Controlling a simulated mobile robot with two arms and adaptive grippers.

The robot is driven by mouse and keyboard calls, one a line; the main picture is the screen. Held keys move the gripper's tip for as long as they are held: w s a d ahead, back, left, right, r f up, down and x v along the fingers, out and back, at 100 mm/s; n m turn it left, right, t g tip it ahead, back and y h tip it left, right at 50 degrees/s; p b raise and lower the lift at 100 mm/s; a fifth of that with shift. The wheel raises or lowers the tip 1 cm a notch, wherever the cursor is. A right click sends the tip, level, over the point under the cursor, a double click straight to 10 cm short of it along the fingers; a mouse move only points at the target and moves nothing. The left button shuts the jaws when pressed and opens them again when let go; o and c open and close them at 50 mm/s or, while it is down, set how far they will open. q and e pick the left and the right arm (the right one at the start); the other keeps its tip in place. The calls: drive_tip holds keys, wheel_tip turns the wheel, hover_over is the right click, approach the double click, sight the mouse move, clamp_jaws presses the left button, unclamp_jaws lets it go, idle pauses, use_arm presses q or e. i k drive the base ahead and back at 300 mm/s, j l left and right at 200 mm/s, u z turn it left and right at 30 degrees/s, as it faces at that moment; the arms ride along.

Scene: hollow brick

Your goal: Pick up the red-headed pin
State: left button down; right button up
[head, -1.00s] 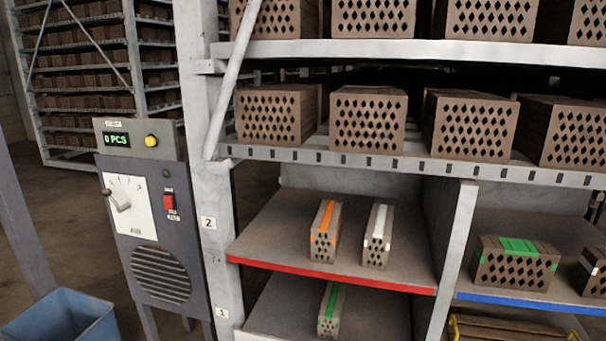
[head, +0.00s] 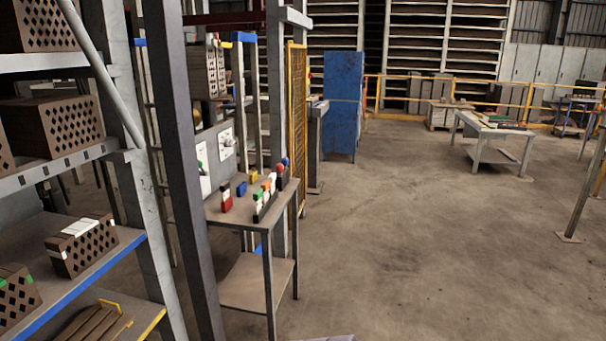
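A small red round top (head: 280,168) shows at the back right of a small grey stand (head: 228,217), among several small coloured pieces. It may be the head of the red-headed pin; its lower part is hard to make out at this distance. Another small piece, red, white and dark (head: 226,198), stands at the left of the same stand top. Neither of my grippers is in view.
A brick rack (head: 75,280) with blue-edged shelf fills the left, and a dark post (head: 180,150) stands before the stand. A yellow mesh panel (head: 296,120) and blue cabinet (head: 343,100) are behind. Open floor (head: 420,240) lies right, with a worktable (head: 490,130) farther off.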

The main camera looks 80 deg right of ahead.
sight(279, 168)
drive_tip(key=z, duration=2.55)
drive_tip(key=u, duration=2.1)
drive_tip(key=z, duration=2.1)
drive_tip(key=i+u, duration=0.1)
drive_tip(key=i+l, duration=0.05)
